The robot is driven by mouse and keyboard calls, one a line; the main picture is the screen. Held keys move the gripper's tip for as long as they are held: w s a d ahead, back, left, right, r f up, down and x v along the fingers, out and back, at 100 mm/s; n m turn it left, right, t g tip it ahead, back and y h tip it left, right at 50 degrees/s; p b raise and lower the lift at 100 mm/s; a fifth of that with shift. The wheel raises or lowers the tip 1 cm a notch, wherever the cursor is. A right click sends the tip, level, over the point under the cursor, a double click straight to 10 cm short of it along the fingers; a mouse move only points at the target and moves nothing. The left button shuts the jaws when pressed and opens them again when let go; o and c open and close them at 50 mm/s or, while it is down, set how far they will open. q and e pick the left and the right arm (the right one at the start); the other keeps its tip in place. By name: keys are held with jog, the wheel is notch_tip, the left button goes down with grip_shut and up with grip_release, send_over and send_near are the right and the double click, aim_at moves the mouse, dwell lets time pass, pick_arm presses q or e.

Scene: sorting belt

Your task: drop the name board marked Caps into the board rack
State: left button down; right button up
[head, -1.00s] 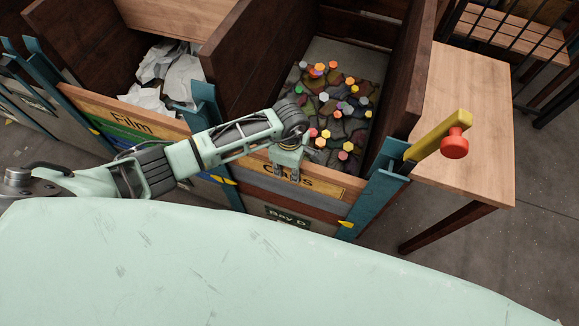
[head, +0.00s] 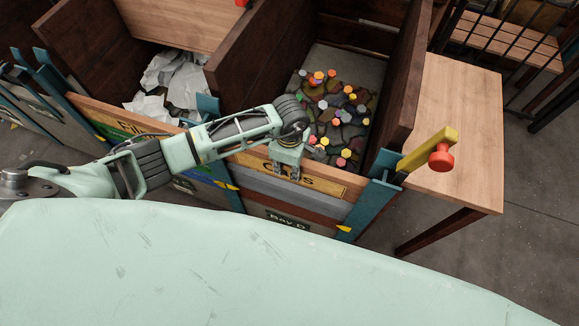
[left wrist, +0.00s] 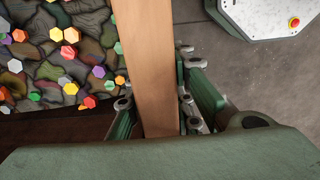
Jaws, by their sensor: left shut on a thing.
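The orange-faced name board marked Caps (head: 328,186) spans the front of the bay of coloured caps, above grey and brown-red panels. My left gripper (head: 287,176) is shut on its upper edge near the middle, partly covering the lettering. In the left wrist view, the fingers (left wrist: 156,105) straddle the board's pale wooden top edge (left wrist: 146,50). The board rack's teal right post (head: 367,202) stands at the board's right end, and a teal post (head: 207,105) shows behind my arm at the left. I cannot tell whether the board's ends sit in the posts' slots. My right gripper is out of view.
A wooden table (head: 455,130) stands right of the bay. The Film board (head: 100,122) and a bay of white film (head: 180,85) lie left. Grey floor is open at right.

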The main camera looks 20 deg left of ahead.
pick_arm(q)
notch_tip(320, 180, up, 28)
jog(key=p, duration=1.6)
jog(key=shift+p, duration=0.4)
jog(key=shift+f, duration=0.1)
